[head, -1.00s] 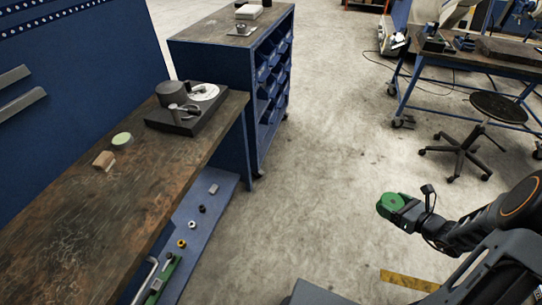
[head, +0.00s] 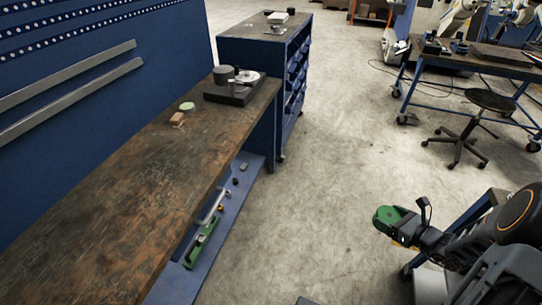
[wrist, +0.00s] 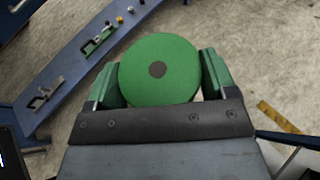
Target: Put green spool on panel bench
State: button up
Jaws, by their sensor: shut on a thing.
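The green spool (head: 386,217) is a round green disc with a dark centre hole. My gripper (head: 394,222) is shut on it and holds it over open floor at the right of the head view. In the wrist view the spool (wrist: 160,68) sits between the two green fingers of my gripper (wrist: 160,80), its round face towards the camera. The panel bench (head: 120,205), with a worn brown wooden top, stands at the left against a blue perforated panel (head: 110,60). The spool is apart from the bench, with a floor gap between them.
On the bench's far end are a dark device with a round dial (head: 235,88), a pale green disc (head: 187,106) and a small wooden block (head: 177,119). The bench's near top is bare. A lower blue shelf (head: 228,215) holds small parts. A stool (head: 470,120) stands at right.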

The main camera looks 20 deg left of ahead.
aim_at(173, 171)
jog(key=u, duration=1.55)
